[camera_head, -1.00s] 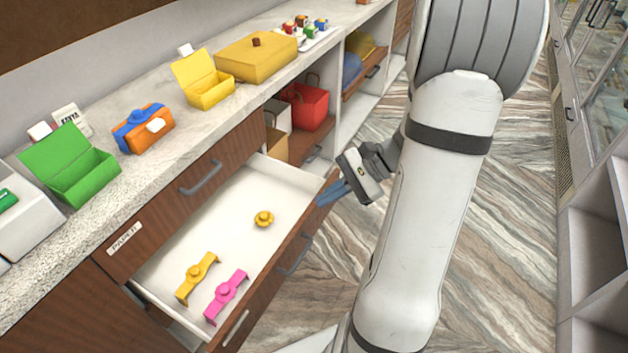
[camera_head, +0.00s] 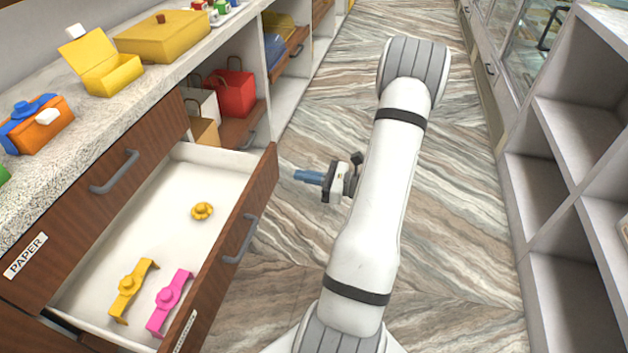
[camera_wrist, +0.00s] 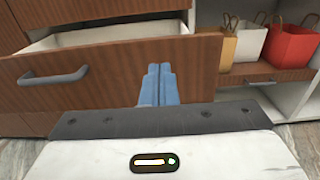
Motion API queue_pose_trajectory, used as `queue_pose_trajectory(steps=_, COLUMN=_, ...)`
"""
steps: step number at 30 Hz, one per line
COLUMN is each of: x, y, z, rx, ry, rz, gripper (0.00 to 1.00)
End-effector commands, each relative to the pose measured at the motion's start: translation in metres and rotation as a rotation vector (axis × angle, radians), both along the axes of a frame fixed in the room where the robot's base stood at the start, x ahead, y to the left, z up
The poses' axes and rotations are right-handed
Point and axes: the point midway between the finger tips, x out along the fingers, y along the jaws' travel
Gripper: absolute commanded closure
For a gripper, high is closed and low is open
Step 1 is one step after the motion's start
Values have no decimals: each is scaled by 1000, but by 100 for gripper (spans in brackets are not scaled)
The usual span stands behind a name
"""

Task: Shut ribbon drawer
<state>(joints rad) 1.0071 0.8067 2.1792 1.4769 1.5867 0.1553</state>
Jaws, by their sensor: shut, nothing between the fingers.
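The ribbon drawer (camera_head: 262,200) is pulled well out from the counter. Its white inside holds a yellow ribbon bow (camera_head: 202,211), a yellow ribbon (camera_head: 132,287) and a pink ribbon (camera_head: 168,303). The drawer's grey handle (camera_head: 240,240) is on its wooden front; it also shows at the left of the wrist view (camera_wrist: 54,76). My gripper (camera_head: 298,175) is shut and empty, in front of the drawer front near its far end. In the wrist view its blue fingers (camera_wrist: 157,84) point at the drawer front, right of the handle. I cannot tell whether they touch it.
A closed drawer labelled PAPER (camera_head: 24,257) sits above. Red bag (camera_head: 236,93) and other bags stand on a shelf past the open drawer. An orange box (camera_head: 38,126) and yellow box (camera_head: 103,68) stand on the counter. Empty shelving (camera_head: 560,150) is at right; the floor between is clear.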

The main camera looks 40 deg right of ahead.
Motion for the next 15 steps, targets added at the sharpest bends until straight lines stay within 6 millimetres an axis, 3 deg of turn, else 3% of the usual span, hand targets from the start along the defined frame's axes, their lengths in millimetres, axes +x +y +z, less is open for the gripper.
queue_pose_trajectory(steps=6, x=37, y=31, z=-1, rx=-1, ry=1, rz=6, gripper=100)
queue_pose_trajectory(steps=15, x=63, y=50, z=-1, rx=-1, ry=0, rz=4, gripper=100)
